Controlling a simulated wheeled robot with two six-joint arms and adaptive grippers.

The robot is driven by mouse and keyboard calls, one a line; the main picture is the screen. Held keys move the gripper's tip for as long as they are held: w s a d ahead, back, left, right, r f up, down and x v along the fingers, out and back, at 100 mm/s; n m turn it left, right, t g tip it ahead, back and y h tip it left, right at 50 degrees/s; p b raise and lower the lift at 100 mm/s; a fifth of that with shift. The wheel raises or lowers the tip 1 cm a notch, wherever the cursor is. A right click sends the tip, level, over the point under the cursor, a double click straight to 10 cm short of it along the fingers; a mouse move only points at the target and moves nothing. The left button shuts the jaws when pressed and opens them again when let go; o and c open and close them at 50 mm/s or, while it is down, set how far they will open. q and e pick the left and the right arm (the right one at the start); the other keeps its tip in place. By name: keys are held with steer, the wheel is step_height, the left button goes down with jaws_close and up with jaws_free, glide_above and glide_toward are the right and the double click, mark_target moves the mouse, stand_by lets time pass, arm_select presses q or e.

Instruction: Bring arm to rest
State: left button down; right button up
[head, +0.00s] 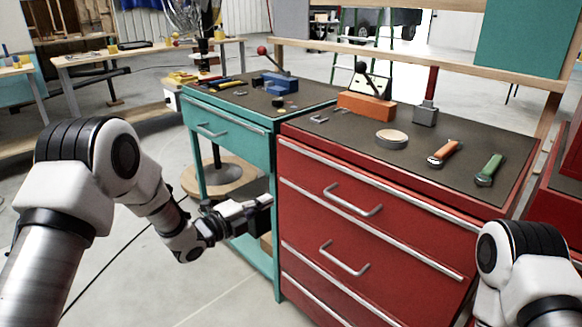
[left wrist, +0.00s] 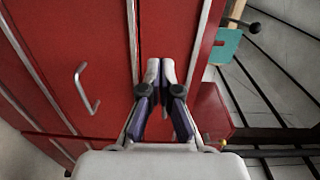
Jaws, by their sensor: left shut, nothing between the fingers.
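My left arm comes in from the left in the head view, bent at the elbow. Its gripper (head: 262,203) is beside the left edge of the red drawer cabinet (head: 310,185), in front of the teal workbench. In the left wrist view the two fingers (left wrist: 160,70) are together at the tips, with nothing between them. The red cabinet front (left wrist: 110,60) is behind them there; I cannot tell the exact gap. Only a part of my right arm shows at the lower right of the head view. Its gripper is out of frame.
The red cabinet has handles (head: 353,201) sticking out in front. On its top lie an orange tool (head: 443,153), a green tool (head: 490,170) and a round tin (head: 391,138). The teal workbench (head: 227,137) stands to its left. Floor (head: 150,270) is clear at front left.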

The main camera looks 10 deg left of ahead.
arm_select(q)
steer(key=s+a+f+n+g+y, duration=0.1)
steer(key=s+f+n+g+y, duration=0.3)
steer(key=s+f, duration=0.8)
steer(key=s+a+f+n+g+y, duration=0.2)
steer(key=s+f+n, duration=0.5)
steer(key=f, duration=0.9)
steer(key=s+a+f+n+g+y, duration=0.1)
steer(key=s+f+n+g, duration=0.1)
steer(key=s, duration=0.4)
steer(key=s+a+f+n+g+y, duration=0.1)
steer(key=s+a+f+n, duration=0.15)
steer(key=s, duration=0.45)
steer(key=s+a+n+g+y, duration=0.3)
steer(key=s+n+g, duration=0.2)
steer(key=s+n, duration=0.65)
step_height(320, 180, up, 21)
steer(key=m+p, duration=0.1)
steer(key=p, duration=2)
steer(key=shift+s, duration=0.45)
steer(key=shift+r, duration=0.15)
